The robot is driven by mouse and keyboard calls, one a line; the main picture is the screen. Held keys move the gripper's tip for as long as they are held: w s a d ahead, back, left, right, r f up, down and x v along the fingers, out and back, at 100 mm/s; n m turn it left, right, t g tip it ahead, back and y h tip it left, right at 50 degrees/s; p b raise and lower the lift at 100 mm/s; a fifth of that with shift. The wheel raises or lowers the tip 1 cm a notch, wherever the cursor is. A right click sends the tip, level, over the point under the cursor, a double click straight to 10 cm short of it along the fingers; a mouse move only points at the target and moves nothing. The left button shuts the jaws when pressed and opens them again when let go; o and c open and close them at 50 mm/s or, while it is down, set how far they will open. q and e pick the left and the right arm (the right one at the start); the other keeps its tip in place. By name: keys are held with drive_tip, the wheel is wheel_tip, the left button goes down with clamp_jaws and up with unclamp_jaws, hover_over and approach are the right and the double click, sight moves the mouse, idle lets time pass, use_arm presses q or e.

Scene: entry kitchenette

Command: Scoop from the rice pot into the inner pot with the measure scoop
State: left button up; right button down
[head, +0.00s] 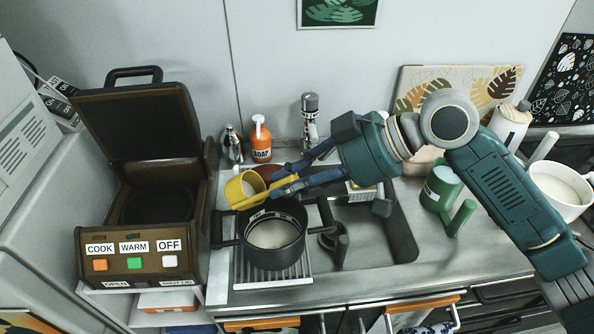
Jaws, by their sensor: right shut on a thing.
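My right gripper (278,184) reaches in from the right and is shut on the handle of the yellow measure scoop (236,189). The scoop is above the upper left rim of a dark two-handled pot (299,247). Something pale shows inside the scoop; I cannot tell how much. The dark pot stands on a ribbed rack at the sink's left and has pale contents. A white pot (563,215) with pale contents stands at the far right. I cannot tell for sure which is the rice pot and which the inner pot. My left gripper is not in view.
A brown rice cooker (138,262) stands at left with its lid up. An orange soap bottle (261,140) and a tap (310,112) stand behind the sink (398,240). A green canister (440,186) is right of the sink. A reddish object is partly hidden behind the gripper.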

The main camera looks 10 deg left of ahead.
drive_tip(key=a+r+h+p, duration=0.4)
drive_tip(key=h+p, duration=0.1)
drive_tip(key=p, duration=0.2)
drive_tip(key=shift+s+a+r, duration=0.1)
drive_tip(key=shift+a, duration=0.1)
drive_tip(key=a+h+p, duration=0.1)
drive_tip(key=p, duration=0.1)
drive_tip(key=a+h+p, duration=0.1)
drive_tip(key=p, duration=0.1)
drive_tip(key=a+h+p, duration=0.1)
drive_tip(key=p, duration=0.2)
drive_tip(key=shift+s+a+f+h, duration=0.1)
drive_tip(key=shift+a+f+h, duration=0.05)
drive_tip(key=shift+f+h, duration=0.15)
drive_tip(key=shift+a+f+h, duration=0.55)
drive_tip(key=shift+a+h, duration=0.1)
drive_tip(key=shift+h, duration=0.15)
drive_tip(key=shift+a+r+t, duration=0.15)
drive_tip(key=shift+r+t, duration=0.1)
drive_tip(key=shift+t, duration=0.05)
wheel_tip(320, 180, up, 6)
drive_tip(key=shift+r, duration=0.1)
